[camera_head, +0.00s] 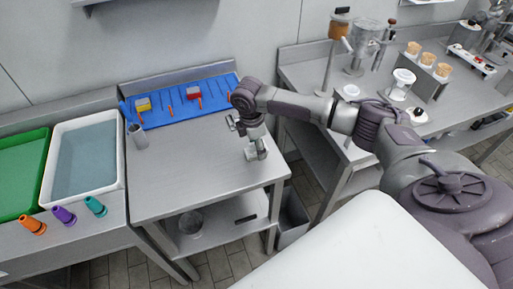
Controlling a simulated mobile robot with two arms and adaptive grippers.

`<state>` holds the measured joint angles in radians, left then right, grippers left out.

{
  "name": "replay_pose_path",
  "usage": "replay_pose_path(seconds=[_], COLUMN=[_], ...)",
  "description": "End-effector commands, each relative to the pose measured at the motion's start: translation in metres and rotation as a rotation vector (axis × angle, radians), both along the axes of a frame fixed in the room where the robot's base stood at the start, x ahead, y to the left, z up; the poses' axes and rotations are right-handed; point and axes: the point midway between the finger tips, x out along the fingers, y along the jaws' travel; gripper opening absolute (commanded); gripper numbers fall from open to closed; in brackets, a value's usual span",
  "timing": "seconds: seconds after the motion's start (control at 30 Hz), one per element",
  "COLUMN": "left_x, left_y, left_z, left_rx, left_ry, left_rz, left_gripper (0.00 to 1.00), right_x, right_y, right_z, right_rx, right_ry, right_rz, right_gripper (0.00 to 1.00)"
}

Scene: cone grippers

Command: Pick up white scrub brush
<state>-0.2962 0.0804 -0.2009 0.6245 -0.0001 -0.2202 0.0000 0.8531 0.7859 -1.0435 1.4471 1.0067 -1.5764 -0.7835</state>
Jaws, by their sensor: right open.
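My right gripper (257,154) points down over the front right part of the steel table (190,165), close to its top. It is small in the picture, and its pads blend with the grey steel. I cannot make out a white scrub brush; if one is at the gripper, it is hidden or too small to tell. A blue mat (176,117) at the back of the table holds a yellow-headed tool (142,104), a red-headed tool (193,93) and several thin tools. My left gripper is not in view.
A metal cup (137,135) stands at the table's left edge. Left are a green bin (40,137), a white-rimmed water basin (118,170), and orange (33,225), purple (63,215) and teal (95,206) cones. The table's middle is clear. A steel counter (305,72) stands right.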

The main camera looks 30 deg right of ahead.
Motion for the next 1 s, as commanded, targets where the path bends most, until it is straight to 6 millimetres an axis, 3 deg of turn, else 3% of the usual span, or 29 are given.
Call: replay_pose_path(seconds=[0.33,0.7,1.0], left_x=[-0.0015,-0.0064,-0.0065], left_y=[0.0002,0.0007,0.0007], left_z=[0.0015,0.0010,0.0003], left_rx=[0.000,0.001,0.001], left_ry=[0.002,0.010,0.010], left_rz=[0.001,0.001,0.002], left_gripper=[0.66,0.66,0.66], right_x=[-0.0006,-0.0005,-0.0001], right_y=[-0.0009,-0.0007,-0.0008], right_z=[-0.0106,-0.0101,-0.0084], right_rx=[0.000,0.000,0.001], right_ry=[0.000,0.000,-0.001], right_rz=[0.002,0.001,0.001], right_gripper=[0.64,0.02,0.00])
